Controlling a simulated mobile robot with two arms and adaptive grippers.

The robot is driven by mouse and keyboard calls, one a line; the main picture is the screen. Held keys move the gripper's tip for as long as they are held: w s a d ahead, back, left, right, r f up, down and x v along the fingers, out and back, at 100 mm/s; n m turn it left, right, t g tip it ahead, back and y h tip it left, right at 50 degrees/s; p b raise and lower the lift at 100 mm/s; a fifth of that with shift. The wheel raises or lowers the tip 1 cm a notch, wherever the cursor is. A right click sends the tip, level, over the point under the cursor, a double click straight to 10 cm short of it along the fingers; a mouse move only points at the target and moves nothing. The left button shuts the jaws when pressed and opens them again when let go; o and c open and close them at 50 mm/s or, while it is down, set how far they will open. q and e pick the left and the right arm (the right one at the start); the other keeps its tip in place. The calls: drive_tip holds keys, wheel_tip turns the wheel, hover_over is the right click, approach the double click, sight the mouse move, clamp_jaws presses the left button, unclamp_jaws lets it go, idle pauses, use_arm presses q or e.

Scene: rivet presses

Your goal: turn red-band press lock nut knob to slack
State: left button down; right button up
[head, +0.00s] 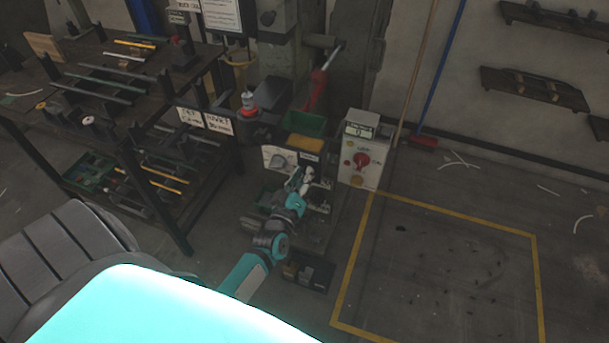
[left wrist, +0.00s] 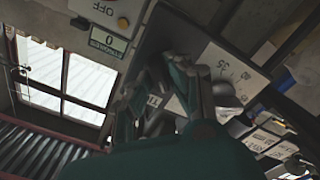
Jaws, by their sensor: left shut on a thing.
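The press stands at the centre of the head view, with a red lever (head: 318,88). Its white front plate (head: 275,152) carries a grey round dial (head: 282,162). In the left wrist view the plate (left wrist: 228,66) is upside down, with a dark knob (left wrist: 225,96) and a 35 mark. My left gripper (head: 301,179) is at the press front, right of and below the dial. Its fingers (left wrist: 158,95) are shut on a small part, seemingly the lock nut knob, mostly hidden by the fingers. I cannot read that knob's setting. My right gripper is not in view.
A grey control box (head: 362,152) with a red switch and a counter showing 0 stands close right of the gripper. A green bin (head: 306,122) sits above the plate. A rack (head: 135,130) stands left. The yellow-taped floor (head: 440,265) is mostly clear.

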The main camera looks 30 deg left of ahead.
use_arm(q)
drive_tip(key=shift+f+n+b, duration=0.15)
drive_tip(key=shift+n+b, duration=0.45)
drive_tip(key=shift+n, duration=3.3)
drive_tip(key=c, duration=1.3)
unclamp_jaws()
drive_tip(key=shift+a, duration=0.1)
drive_tip(key=v, duration=1.2)
